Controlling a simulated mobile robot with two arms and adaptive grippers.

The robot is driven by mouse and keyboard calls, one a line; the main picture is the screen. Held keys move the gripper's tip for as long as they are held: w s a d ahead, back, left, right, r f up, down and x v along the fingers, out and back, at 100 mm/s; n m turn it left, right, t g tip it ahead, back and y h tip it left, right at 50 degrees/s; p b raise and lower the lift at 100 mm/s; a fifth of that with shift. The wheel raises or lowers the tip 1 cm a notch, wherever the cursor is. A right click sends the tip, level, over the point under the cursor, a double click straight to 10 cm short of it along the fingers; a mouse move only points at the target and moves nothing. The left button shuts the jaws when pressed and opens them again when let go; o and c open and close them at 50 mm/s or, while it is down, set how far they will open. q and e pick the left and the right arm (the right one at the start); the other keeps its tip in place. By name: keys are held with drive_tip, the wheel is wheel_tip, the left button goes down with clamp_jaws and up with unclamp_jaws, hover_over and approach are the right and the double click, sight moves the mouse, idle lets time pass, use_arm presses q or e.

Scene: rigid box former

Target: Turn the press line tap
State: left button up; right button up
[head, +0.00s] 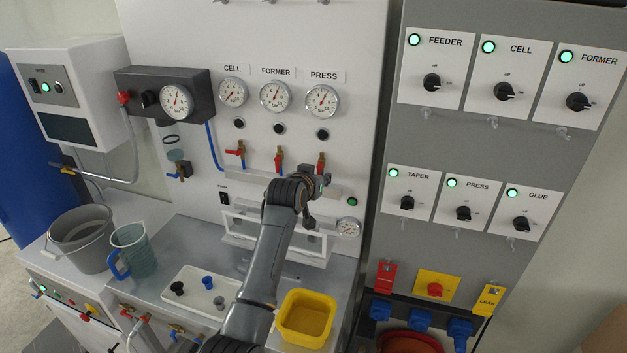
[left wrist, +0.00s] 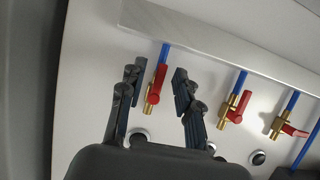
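The press line tap (head: 321,161) has a red handle and sits on the white panel below the PRESS gauge (head: 322,100). In the left wrist view the tap (left wrist: 155,89) shows a brass body and a red handle roughly in line with its blue hose. My left gripper (left wrist: 160,71) is open, with one finger on each side of this tap in that view and a visible gap at both sides. My right gripper is not in view.
The FORMER tap (head: 279,159) and CELL tap (head: 236,151) stand to the left on the same panel. A metal rail (left wrist: 220,45) runs close to the taps. A yellow bin (head: 306,318), a white tray (head: 190,278) and a jug (head: 135,252) stand on the bench.

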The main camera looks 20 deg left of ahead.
use_arm(q)
drive_tip(key=v, duration=1.1)
drive_tip(key=shift+s, duration=0.45)
